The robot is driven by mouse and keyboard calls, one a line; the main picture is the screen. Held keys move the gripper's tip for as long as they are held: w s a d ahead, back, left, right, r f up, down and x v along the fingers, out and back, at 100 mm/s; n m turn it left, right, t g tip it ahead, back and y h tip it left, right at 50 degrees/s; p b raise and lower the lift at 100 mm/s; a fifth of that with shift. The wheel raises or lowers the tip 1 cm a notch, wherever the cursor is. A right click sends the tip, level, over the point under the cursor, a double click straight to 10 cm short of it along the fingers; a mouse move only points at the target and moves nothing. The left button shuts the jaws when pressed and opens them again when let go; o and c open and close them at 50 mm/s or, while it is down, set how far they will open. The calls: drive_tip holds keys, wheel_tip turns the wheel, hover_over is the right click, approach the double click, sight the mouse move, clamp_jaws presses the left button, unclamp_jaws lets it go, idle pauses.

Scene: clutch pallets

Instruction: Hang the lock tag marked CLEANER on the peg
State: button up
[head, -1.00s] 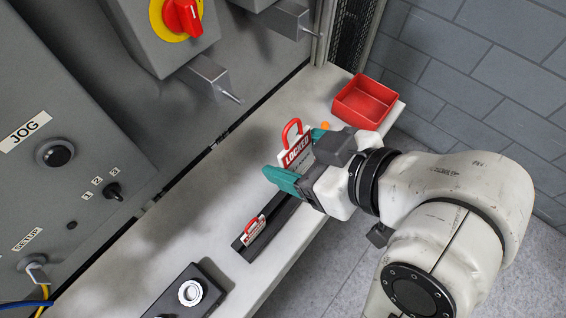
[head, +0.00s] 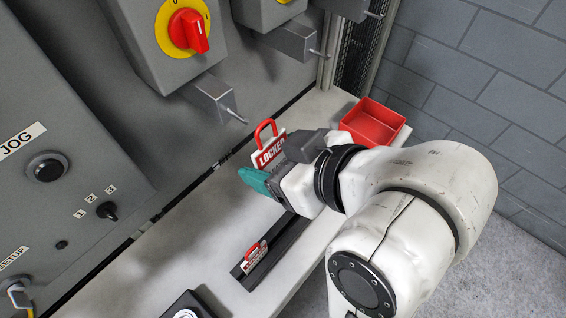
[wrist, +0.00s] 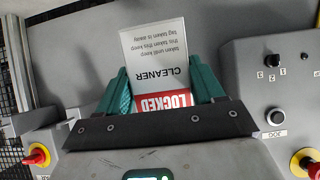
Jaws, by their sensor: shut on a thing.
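The lock tag (head: 268,153) is white with a red LOCKED band and a red hasp loop on top. In the wrist view the tag (wrist: 158,60) reads CLEANER and LOCKED, upside down, between two teal fingers. My gripper (head: 262,172) is shut on it and holds it above the bench, the loop upward. A thin peg (head: 236,115) sticks out of a grey bracket below the near red-and-yellow switch, up and left of the tag. Another peg (head: 318,54) juts below the switch box farther right. The tag is apart from both pegs.
A dark rack (head: 268,262) on the pale bench (head: 190,242) holds another red and white tag (head: 255,257). A red tray (head: 372,124) stands at the bench's far end. The grey control panel (head: 75,140) with knobs borders the left.

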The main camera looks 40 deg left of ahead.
drive_tip(key=shift+w+a+f+b, duration=0.1)
drive_tip(key=shift+a+f+b, duration=0.1)
drive_tip(key=shift+a, duration=0.6)
drive_tip(key=shift+a+f+b, duration=0.15)
drive_tip(key=shift+a+b, duration=0.05)
drive_tip(key=shift+a, duration=0.6)
drive_tip(key=shift+w+a+f+b, duration=0.1)
drive_tip(key=shift+a+f+b, duration=0.1)
drive_tip(key=shift+a, duration=0.6)
drive_tip(key=shift+f, duration=0.1)
drive_tip(key=o, duration=1.1)
drive_tip(key=v, duration=1)
drive_tip(key=shift+s+d, duration=0.1)
drive_tip(key=shift+d, duration=0.25)
